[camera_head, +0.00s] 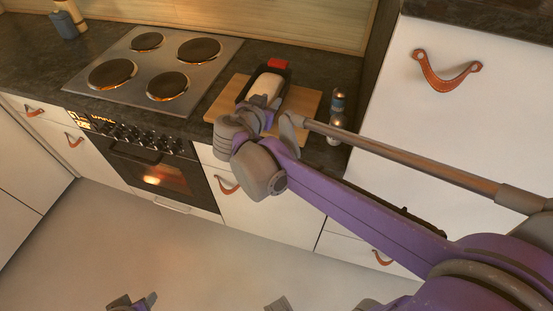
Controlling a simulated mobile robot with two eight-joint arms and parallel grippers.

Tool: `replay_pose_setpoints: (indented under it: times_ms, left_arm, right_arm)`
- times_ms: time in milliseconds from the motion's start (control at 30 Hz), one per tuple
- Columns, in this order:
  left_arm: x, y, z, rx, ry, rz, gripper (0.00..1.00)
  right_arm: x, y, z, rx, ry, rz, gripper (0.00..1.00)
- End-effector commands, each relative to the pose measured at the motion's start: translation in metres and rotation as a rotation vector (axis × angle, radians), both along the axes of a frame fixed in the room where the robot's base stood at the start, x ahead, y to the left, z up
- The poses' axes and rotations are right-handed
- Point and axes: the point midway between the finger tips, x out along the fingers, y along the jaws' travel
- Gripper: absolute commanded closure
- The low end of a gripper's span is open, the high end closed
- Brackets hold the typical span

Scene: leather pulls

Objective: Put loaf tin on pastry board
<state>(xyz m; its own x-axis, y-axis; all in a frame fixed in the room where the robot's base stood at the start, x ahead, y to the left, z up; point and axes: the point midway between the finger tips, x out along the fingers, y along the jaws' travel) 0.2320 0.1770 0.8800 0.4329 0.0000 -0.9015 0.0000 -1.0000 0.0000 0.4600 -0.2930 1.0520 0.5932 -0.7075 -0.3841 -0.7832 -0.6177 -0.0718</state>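The loaf tin (286,90) is dark, with a pale loaf in it and a red grip at its far end. It is over the wooden pastry board (306,100) on the dark counter; whether it rests fully on the board is hard to tell. My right gripper (268,112) is at the near end of the tin, touching or very close to it. Its fingertips are small and partly hidden, so its grip cannot be made out. My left gripper (133,301) shows only in part at the bottom edge, low over the floor and far from the tin.
A steel hob (124,50) with several round plates lies left of the board, above an oven (150,172) with a lit window. A small shaker (338,100) stands just right of the board. A tall white cabinet (480,120) is at the right. Bottles (66,20) stand at the back left.

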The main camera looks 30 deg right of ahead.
Motion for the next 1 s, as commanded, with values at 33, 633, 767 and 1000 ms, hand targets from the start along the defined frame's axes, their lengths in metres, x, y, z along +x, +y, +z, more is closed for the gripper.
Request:
replay_pose_setpoints:
  times_ms: [33,633,767,1000]
  left_arm:
    - [0.000,0.000,0.000,0.000,0.000,0.000,0.50]
    - [0.000,0.000,0.000,0.000,0.000,0.000,0.50]
    - [0.000,0.000,0.000,0.000,0.000,0.000,0.50]
    - [0.000,0.000,0.000,0.000,0.000,0.000,0.50]
  right_arm:
    - [-0.004,0.000,-0.002,0.003,0.013,0.002,0.66]
    - [-0.207,0.091,-0.157,0.252,0.693,0.712,0.66]
    - [-0.225,0.110,-0.169,0.265,0.707,0.841,0.66]
    - [-0.229,0.117,-0.172,0.265,0.709,0.890,0.66]
